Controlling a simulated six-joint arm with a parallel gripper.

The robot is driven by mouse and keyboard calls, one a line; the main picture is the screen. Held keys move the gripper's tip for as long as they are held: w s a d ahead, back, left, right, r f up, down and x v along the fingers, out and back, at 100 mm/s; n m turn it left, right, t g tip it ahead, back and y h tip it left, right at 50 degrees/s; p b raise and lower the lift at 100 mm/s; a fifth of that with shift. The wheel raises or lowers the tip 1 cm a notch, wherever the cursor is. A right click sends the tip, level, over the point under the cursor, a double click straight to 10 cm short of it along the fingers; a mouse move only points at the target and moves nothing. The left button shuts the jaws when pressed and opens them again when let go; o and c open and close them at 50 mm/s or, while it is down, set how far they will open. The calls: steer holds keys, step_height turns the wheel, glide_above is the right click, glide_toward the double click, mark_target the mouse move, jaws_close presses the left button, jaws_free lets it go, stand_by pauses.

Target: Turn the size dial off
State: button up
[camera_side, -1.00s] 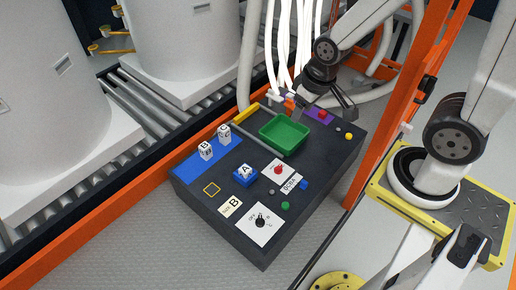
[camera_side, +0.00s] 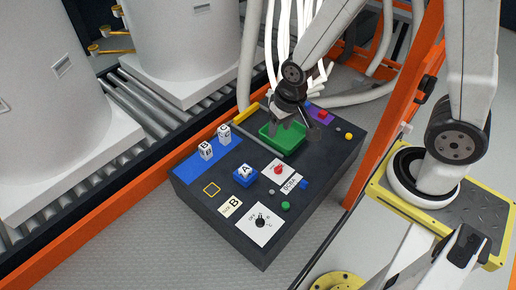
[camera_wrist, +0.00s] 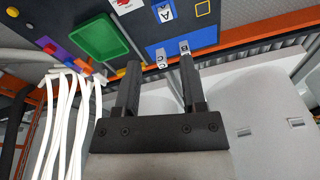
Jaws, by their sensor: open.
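A black dial (camera_side: 261,219) sits on a white plate with small markings, including OFF, at the near corner of the dark panel (camera_side: 225,232) in the side view. Its pointer setting is too small to read. A red knob (camera_side: 278,170) is on another white plate further back. My gripper (camera_side: 297,127) is open and empty above the green tray, well behind the black dial. Its two fingers also show apart in the wrist view (camera_wrist: 160,65). The black dial is not visible in the wrist view.
The green tray (camera_side: 271,145) lies under my gripper. White lettered blocks (camera_side: 205,151) stand on a blue strip at the left, and block A (camera_side: 245,170) on a blue pad. Green (camera_side: 285,206) and blue (camera_side: 304,184) buttons are near the dial. White hoses (camera_wrist: 62,120) hang behind.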

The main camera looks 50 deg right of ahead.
steer(key=w+a+f+m+g, duration=0.15)
steer(key=a+f+m, duration=0.35)
steer(key=f, duration=0.7)
steer(key=m, duration=0.2)
glide_above(260, 220)
steer(key=shift+g, duration=0.25)
step_height(260, 220, down, 12)
steer(key=shift+d+f, duration=0.1)
steer(key=shift+f, duration=3.85)
jaws_close()
